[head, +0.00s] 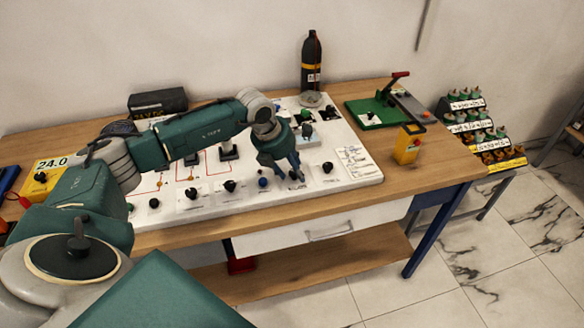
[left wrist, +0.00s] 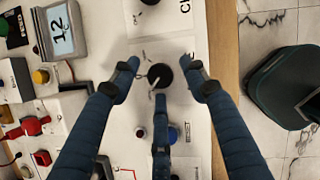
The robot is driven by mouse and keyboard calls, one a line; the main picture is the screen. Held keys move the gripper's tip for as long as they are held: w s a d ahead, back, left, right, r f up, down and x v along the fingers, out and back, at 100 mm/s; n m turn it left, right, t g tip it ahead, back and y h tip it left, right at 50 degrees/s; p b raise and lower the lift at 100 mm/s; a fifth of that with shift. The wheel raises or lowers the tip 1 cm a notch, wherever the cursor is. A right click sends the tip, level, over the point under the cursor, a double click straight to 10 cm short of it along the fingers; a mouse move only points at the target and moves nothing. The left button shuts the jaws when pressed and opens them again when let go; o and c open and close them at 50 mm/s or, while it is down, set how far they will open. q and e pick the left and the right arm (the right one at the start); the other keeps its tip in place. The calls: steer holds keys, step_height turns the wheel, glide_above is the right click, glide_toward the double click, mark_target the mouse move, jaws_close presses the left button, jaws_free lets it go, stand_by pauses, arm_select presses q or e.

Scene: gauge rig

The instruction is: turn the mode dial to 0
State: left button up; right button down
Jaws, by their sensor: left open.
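My left gripper (head: 283,172) is open over the front edge of the white panel (head: 368,172). In the left wrist view its fingers (left wrist: 160,85) spread around a black dial (left wrist: 159,76) with a white pointer line. The dial sits between the fingertips, with small gaps at the sides; I cannot tell whether the lower finger touches it. In the head view the fingers largely cover that dial. Other black knobs stand along the panel's front row, one to the right (head: 327,167) and one to the left (head: 230,185). I cannot read which label is the mode dial's.
A blue knob (left wrist: 172,133) is close to the lower finger. A small display (left wrist: 62,32) reading 12 and a red lever (left wrist: 30,130) are to the left in the wrist view. A yellow box (head: 408,143) and a green fixture (head: 376,112) stand right of the panel.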

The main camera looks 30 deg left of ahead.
arm_select(q)
steer(key=shift+c, duration=0.6)
jaws_close()
steer(key=shift+w+a+f+m+h+b, duration=0.1)
steer(key=shift+m+h+b, duration=0.2)
steer(key=shift+m+b, duration=0.65)
steer(key=m+b, duration=0.2)
steer(key=shift+w+g+h+b, duration=0.1)
steer(key=shift+g+h+b, duration=0.2)
steer(key=shift+h, duration=0.1)
steer(key=m+h+b, duration=0.1)
steer(key=m+b, duration=0.1)
steer(key=m, duration=0.1)
steer(key=shift+w+a+m+g, duration=0.15)
steer(key=shift+m+g, duration=0.1)
steer(key=shift+g, duration=0.15)
steer(key=shift+r+m+g+b, duration=0.25)
steer(key=shift+m+g+b, duration=0.3)
steer(key=shift+m, duration=0.65)
